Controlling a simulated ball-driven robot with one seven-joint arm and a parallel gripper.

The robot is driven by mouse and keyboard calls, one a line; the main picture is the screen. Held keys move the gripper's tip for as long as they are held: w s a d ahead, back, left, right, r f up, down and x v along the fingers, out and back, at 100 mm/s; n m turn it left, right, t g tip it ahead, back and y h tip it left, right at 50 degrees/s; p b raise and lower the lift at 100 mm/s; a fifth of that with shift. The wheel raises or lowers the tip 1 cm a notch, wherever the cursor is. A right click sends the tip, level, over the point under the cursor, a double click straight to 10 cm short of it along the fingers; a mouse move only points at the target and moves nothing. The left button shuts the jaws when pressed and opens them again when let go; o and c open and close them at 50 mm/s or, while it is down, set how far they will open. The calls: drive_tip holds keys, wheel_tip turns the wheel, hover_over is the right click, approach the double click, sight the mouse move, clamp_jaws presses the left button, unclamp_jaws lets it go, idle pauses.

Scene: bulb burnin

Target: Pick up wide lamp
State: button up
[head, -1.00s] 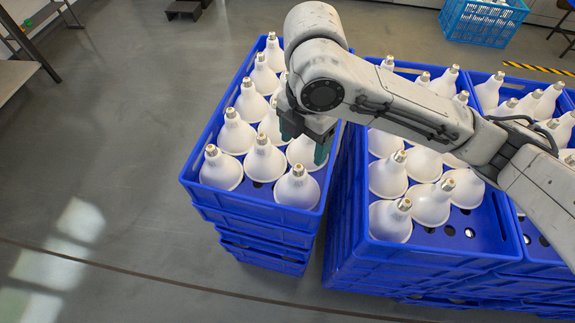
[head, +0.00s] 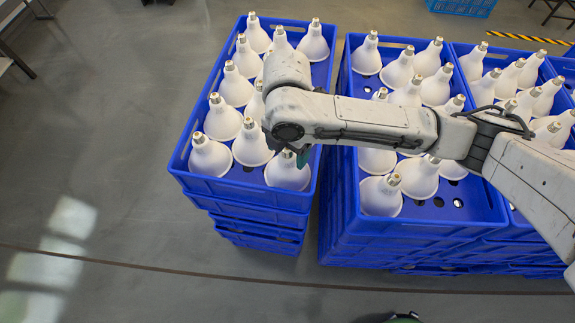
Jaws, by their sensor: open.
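White wide lamps with metal screw caps stand cap-up in rows in the left blue crate (head: 190,137). One wide lamp (head: 287,175) stands at the crate's front right corner. Another wide lamp (head: 252,146) stands behind it to the left, and a third wide lamp (head: 210,158) is at the front left corner. My gripper (head: 302,158) is over the front right lamp, close to its cap, with a teal fingertip showing on the right. My arm hides most of the gripper, and I cannot tell whether it touches the lamp. The gripper is open.
A second blue crate (head: 470,222) with more wide lamps stands close on the right, with a narrow gap between. Both top stacks of crates. Another lamp crate is farther right. Bare floor (head: 90,130) lies to the left. A blue basket (head: 462,6) is at the back.

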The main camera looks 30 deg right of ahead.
clamp_jaws()
idle(0.8)
